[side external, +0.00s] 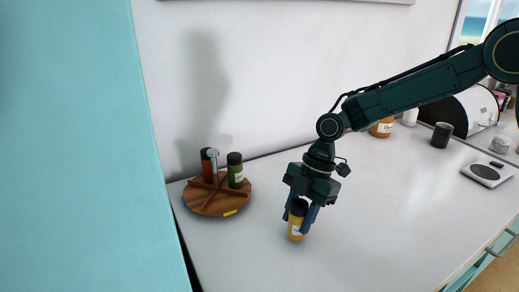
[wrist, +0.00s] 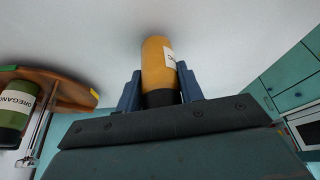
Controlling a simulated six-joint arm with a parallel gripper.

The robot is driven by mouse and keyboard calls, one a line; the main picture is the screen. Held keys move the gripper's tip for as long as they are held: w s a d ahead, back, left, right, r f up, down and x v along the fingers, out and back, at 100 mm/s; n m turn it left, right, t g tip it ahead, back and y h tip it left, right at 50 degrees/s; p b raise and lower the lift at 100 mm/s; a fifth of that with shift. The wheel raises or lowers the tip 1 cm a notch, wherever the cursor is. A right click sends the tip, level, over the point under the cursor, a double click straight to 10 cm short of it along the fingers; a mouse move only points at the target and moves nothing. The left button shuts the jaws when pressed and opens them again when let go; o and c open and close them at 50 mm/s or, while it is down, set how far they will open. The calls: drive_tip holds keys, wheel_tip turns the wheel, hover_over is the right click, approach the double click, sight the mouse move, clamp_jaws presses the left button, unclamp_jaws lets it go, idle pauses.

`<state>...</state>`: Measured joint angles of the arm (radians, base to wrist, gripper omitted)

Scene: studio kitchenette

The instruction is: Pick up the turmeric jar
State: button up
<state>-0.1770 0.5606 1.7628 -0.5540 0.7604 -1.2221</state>
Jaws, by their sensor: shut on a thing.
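The turmeric jar (side external: 296,229) has a yellow-orange body, a black lid and a pale label. My gripper (side external: 300,212) is shut on it from above, with a blue finger on each side near the lid. In the side external view the jar is upright over the white counter, right of the wooden rack; I cannot tell whether its base touches the counter. In the wrist view the jar (wrist: 158,66) stands between the two fingers (wrist: 160,90), and only part of its label shows.
A round wooden rack (side external: 211,205) holds a red jar (side external: 206,165) and a green oregano jar (side external: 235,172). A dark mug (side external: 441,135), a scale (side external: 487,173) and an orange-labelled jar (side external: 381,128) stand to the right. The front middle of the counter is clear.

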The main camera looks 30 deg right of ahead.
wheel_tip(320, 180, up, 19)
drive_tip(key=shift+f, duration=0.15)
idle(0.5)
drive_tip(key=shift+w+a, duration=0.1)
idle(0.6)
